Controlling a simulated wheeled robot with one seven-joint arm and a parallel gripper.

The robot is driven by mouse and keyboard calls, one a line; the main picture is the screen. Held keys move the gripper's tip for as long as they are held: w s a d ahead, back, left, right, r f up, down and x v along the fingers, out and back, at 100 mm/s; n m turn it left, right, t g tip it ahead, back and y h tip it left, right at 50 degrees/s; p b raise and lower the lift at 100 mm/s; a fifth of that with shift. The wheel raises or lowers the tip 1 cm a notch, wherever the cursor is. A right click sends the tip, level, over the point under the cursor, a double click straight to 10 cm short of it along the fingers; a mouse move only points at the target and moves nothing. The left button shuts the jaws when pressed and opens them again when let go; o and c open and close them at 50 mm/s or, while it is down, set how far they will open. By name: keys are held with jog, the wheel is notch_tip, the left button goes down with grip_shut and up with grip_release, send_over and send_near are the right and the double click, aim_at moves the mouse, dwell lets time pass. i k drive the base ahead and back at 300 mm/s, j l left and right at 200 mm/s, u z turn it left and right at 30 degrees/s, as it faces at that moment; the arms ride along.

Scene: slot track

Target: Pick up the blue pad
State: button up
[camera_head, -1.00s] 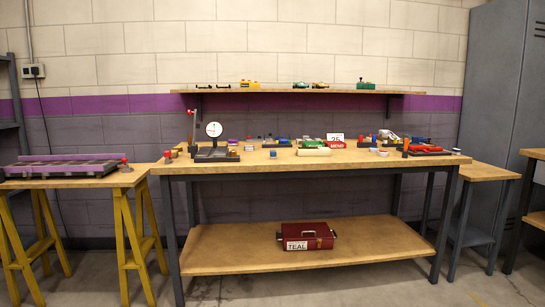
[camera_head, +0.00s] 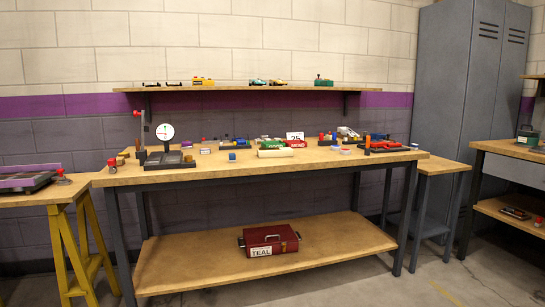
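Several small blue things are on the long workbench (camera_head: 300,171). A small blue block (camera_head: 232,156) sits near the front edge, left of the middle. More blue pieces (camera_head: 240,142) lie behind it in a dark tray. They are too small for me to tell which one is the blue pad. My gripper is not in view.
A round dial gauge (camera_head: 166,132) stands at the bench's left. A cream roll (camera_head: 275,153) lies near the front edge. A red box (camera_head: 270,238) labelled TEAL is on the lower shelf. A grey locker (camera_head: 468,85) and side tables flank the bench. Open floor shows in front.

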aim_at(233, 157)
jog(key=i+j+z, duration=0.25)
jog(key=j, duration=0.15)
jog(key=i+j+z, duration=0.2)
jog(key=j, duration=0.2)
jog(key=j+z, duration=0.25)
jog(key=j, duration=0.2)
jog(key=i+j+z, duration=0.2)
jog(key=j, duration=0.3)
jog(key=k, duration=0.1)
